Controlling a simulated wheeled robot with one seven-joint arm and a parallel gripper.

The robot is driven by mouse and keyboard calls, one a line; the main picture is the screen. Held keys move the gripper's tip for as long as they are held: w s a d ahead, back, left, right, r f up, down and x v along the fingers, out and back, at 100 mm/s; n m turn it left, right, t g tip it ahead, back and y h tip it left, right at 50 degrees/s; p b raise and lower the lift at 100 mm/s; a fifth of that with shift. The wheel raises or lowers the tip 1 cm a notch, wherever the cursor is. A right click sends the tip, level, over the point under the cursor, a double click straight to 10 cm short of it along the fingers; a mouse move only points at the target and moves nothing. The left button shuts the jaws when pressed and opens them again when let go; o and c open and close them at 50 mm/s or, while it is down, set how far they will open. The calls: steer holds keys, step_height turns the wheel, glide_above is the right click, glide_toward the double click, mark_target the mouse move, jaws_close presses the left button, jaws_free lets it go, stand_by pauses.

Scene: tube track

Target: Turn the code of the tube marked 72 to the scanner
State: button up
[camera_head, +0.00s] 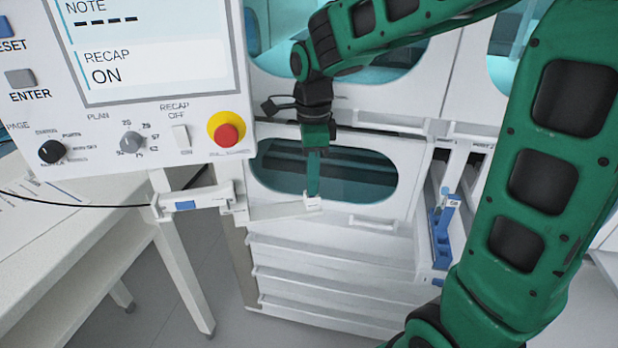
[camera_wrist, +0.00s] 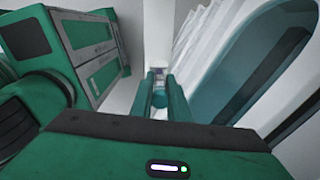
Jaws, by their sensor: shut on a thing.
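My gripper (camera_head: 313,186) points down at the end of a white arm-like track (camera_head: 275,211), in front of the cabinet. In the wrist view its two fingers (camera_wrist: 161,86) are shut on a small tube, whose bluish end (camera_wrist: 160,98) shows between them. Most of the tube is hidden by the fingers, and I cannot read its mark or see its code. A small white holder (camera_head: 312,204) is right at the fingertips. A white unit with a blue patch (camera_head: 186,205) sits at the track's left end; I cannot tell whether it is the scanner.
A control panel (camera_head: 120,115) with a screen, knobs and a red button (camera_head: 227,133) stands at left, close to my arm. A blue rack (camera_head: 440,240) with a small labelled piece stands at right. White drawers (camera_head: 330,278) lie below; a white table (camera_head: 60,240) is at lower left.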

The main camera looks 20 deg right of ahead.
steer(key=shift+f, duration=0.15)
steer(key=o, duration=0.9)
steer(key=shift+c, duration=0.2)
step_height(320, 180, up, 11)
steer(key=shift+w+f, duration=0.1)
steer(key=shift+f, duration=0.05)
